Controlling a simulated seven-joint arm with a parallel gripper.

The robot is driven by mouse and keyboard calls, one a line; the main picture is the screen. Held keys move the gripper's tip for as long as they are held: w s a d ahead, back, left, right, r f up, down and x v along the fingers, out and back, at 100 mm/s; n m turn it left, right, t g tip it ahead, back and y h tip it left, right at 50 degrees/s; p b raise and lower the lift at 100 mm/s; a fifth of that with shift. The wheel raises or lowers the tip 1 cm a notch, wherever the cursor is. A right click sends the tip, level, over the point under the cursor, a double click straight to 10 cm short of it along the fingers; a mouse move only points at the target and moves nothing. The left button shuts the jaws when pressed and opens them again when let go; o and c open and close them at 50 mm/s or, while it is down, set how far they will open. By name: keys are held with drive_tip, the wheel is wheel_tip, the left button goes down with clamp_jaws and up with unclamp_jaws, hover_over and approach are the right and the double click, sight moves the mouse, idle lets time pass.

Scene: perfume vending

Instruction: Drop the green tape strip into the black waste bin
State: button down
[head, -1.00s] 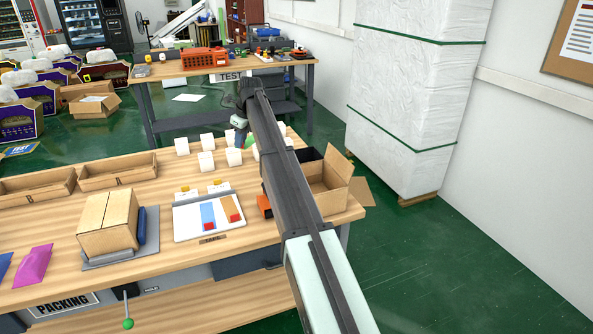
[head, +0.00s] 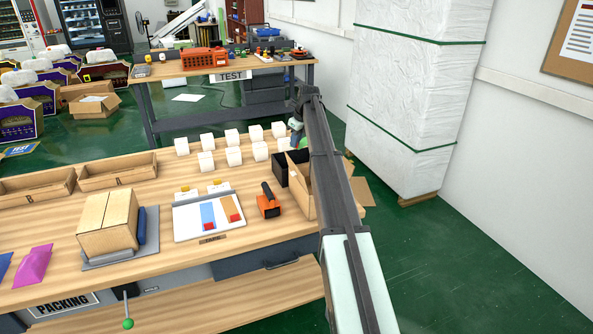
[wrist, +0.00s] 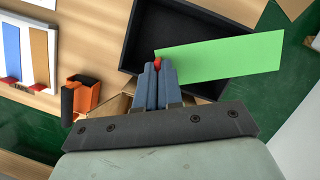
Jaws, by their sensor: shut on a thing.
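My gripper (wrist: 157,72) is shut on one end of the green tape strip (wrist: 225,58) in the wrist view. The strip has a small red end at the fingertips and extends right. In that view it lies across the opening of the black waste bin (wrist: 137,38), and its far end reaches past the bin's right side. In the head view the black bin (head: 281,170) stands at the right end of the packing table. There a bit of green (head: 304,143) shows by my gripper (head: 297,140), above the bin's back; my arm hides part of this.
An open cardboard box (head: 299,188) stands just in front of the bin. An orange tape dispenser (head: 268,204) sits left of the box. Several white cubes (head: 233,156) stand left of the bin. A board (head: 207,215) carries blue and brown strips.

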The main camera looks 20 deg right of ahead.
sight(297, 148)
drive_tip(key=shift+f, duration=2.9)
drive_tip(key=c, duration=1.2)
unclamp_jaws()
drive_tip(key=v, duration=1.3)
drive_tip(key=shift+s+r, duration=0.15)
drive_tip(key=shift+r, duration=0.25)
